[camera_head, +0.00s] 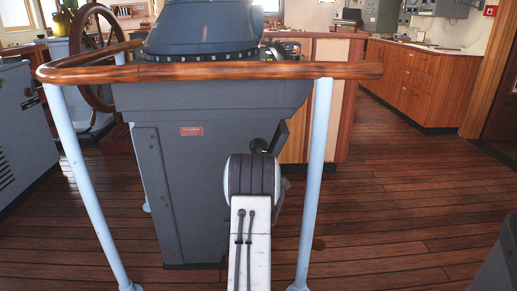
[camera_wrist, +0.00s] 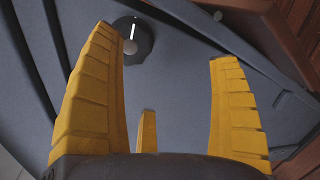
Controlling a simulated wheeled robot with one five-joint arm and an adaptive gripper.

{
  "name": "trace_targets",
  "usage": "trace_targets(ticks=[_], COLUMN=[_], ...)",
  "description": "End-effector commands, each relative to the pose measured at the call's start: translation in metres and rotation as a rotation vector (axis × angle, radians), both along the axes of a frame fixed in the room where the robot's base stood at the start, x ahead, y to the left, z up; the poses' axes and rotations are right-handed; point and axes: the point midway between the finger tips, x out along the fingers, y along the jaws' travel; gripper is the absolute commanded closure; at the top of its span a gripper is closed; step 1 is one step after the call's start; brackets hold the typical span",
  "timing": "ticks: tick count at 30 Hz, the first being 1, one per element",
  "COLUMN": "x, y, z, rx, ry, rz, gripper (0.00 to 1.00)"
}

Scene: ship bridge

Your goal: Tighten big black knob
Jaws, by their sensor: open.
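The big black knob (camera_wrist: 134,40) shows in the wrist view, on a dark grey panel face (camera_wrist: 185,85), with a white line on its front. My gripper (camera_wrist: 160,50) has yellow fingers and is open and empty. The knob lies beyond the fingers, nearer the left finger than the right one, and the fingers appear apart from it. In the head view my arm reaches toward the grey console (camera_head: 190,190), and my gripper is largely hidden behind the arm.
A wooden handrail (camera_head: 210,71) on pale blue posts (camera_head: 317,160) runs around the console, close above my arm. A ship's wheel (camera_head: 95,50) stands at the back left. A grey cabinet (camera_head: 25,130) is at the left. The wooden floor (camera_head: 400,210) at the right is clear.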

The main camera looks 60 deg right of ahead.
Motion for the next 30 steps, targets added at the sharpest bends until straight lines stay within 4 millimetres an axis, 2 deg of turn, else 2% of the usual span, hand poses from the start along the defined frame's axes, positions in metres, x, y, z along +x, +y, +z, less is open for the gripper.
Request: trace_targets(ticks=[9,18,24,30], x=[0.006,0.007,0.007,0.007], y=[-0.011,-0.013,-0.013,-0.013], z=[0.015,0.026,0.028,0.028], rx=[0.253,0.521,0.649,0.711], ry=[-0.595,-1.136,-1.365,-1.472], rz=[-0.052,-0.077,-0.086,-0.093], gripper=[0.17,0.17,0.17,0.17])
